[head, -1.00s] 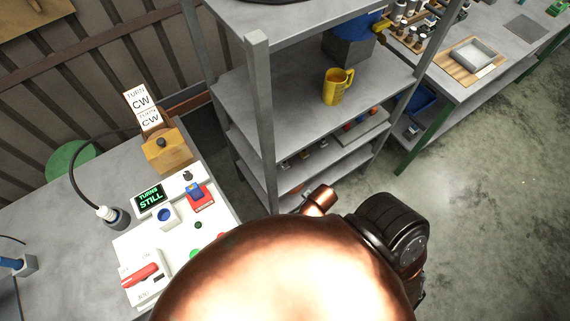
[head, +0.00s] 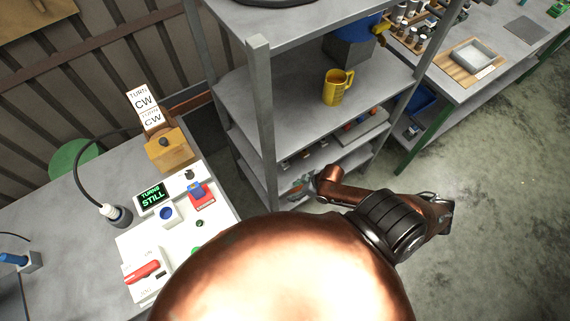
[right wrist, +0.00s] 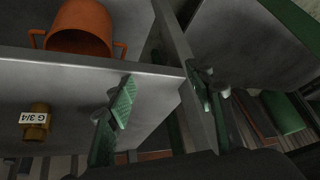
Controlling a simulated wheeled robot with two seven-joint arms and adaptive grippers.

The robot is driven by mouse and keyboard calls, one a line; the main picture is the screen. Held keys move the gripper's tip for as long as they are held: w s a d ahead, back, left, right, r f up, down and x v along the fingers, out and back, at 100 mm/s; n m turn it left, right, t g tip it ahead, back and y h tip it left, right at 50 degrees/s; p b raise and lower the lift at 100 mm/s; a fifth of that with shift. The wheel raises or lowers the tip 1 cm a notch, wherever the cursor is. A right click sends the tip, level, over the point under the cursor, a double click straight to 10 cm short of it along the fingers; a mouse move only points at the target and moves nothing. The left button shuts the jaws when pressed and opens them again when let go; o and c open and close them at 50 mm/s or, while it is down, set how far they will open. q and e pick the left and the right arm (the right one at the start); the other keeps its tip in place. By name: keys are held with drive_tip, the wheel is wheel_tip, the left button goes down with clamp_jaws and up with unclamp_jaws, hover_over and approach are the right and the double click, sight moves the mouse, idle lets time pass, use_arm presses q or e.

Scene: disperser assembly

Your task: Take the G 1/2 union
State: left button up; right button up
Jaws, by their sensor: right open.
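My right gripper (head: 301,187) is at the front left of the grey shelf rack, beside its lower shelves. In the right wrist view its green-padded fingers (right wrist: 160,88) are spread apart with nothing between them. A brass fitting (right wrist: 37,120) with a "G 3/4" label is on a shelf surface to the left of the fingers, apart from them. Small fittings (head: 309,152) sit on a lower rack shelf in the head view, too small to read. I cannot make out a G 1/2 label in either view. My left gripper is not in view.
A grey rack post (right wrist: 187,75) and shelf edge are close to the fingers. An orange pot-like vessel (right wrist: 80,28) is at upper left there. A yellow mug (head: 338,87) stands on a higher shelf. The control panel (head: 150,243) is at left. Floor at right is clear.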

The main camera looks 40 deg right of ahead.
sight(287, 164)
drive_tip(key=shift+t, duration=0.3)
drive_tip(key=d, duration=0.3)
drive_tip(key=w+d, duration=0.1)
drive_tip(key=d, duration=0.2)
drive_tip(key=w+d, duration=0.1)
drive_tip(key=d, duration=0.3)
drive_tip(key=shift+d+r, duration=0.1)
drive_tip(key=shift+w+d, duration=0.2)
drive_tip(key=shift+d, duration=0.05)
drive_tip(key=w+a, duration=0.1)
drive_tip(key=w, duration=0.2)
drive_tip(key=w+a, duration=0.2)
drive_tip(key=w, duration=0.1)
drive_tip(key=w+a, duration=0.2)
drive_tip(key=w, duration=0.2)
drive_tip(key=shift+r, duration=0.1)
drive_tip(key=shift+w+a+f, duration=0.2)
drive_tip(key=shift+w, duration=0.1)
drive_tip(key=shift+w+f, duration=0.15)
drive_tip(key=shift+f, duration=0.25)
clamp_jaws()
